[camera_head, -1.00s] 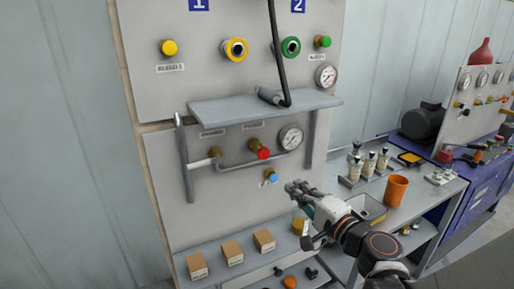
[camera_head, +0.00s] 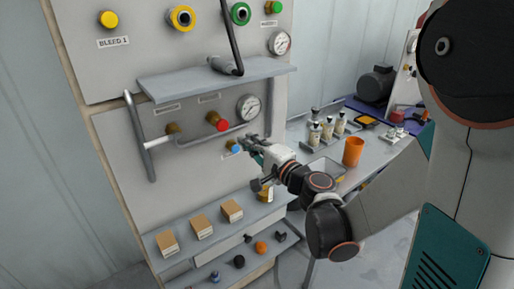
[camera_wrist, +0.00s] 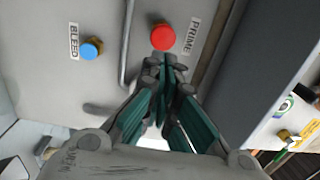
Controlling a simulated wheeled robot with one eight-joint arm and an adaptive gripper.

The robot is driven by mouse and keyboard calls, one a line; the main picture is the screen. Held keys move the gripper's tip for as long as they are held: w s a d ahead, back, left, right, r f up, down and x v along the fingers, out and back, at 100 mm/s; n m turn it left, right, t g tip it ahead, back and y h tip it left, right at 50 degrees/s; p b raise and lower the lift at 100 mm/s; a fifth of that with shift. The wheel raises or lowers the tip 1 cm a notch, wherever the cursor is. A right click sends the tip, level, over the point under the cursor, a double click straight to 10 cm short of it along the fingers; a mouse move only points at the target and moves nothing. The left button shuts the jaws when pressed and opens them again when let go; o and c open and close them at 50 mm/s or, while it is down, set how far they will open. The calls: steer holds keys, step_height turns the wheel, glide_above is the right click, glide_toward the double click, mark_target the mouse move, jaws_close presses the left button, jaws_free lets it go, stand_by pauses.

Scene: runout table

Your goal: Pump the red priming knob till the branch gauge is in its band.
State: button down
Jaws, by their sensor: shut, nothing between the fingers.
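The red priming knob (camera_head: 220,124) sits on the lower grey panel, behind a bent grey rail. In the wrist view the red knob (camera_wrist: 163,37) is beside a PRIME label, just beyond my fingertips. My gripper (camera_head: 250,141) is shut and empty, just below and right of the knob; in the wrist view its fingers (camera_wrist: 165,70) are together, with the tips close under the knob. I cannot tell whether they touch it. The branch gauge (camera_head: 248,107) is a round white dial right of the knob; its needle and band are too small to read.
A blue bleed knob (camera_head: 233,147) is close to my gripper, labelled BLEED in the wrist view (camera_wrist: 91,48). A grey rail (camera_head: 190,142) crosses below the red knob. A shelf (camera_head: 215,79) juts out above. Small boxes (camera_head: 200,226) stand on the lower ledge.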

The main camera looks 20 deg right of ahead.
mark_target(222, 125)
steer(key=x, duration=0.8)
steer(key=b+x, duration=0.1)
steer(key=x, duration=0.2)
stand_by(0.3)
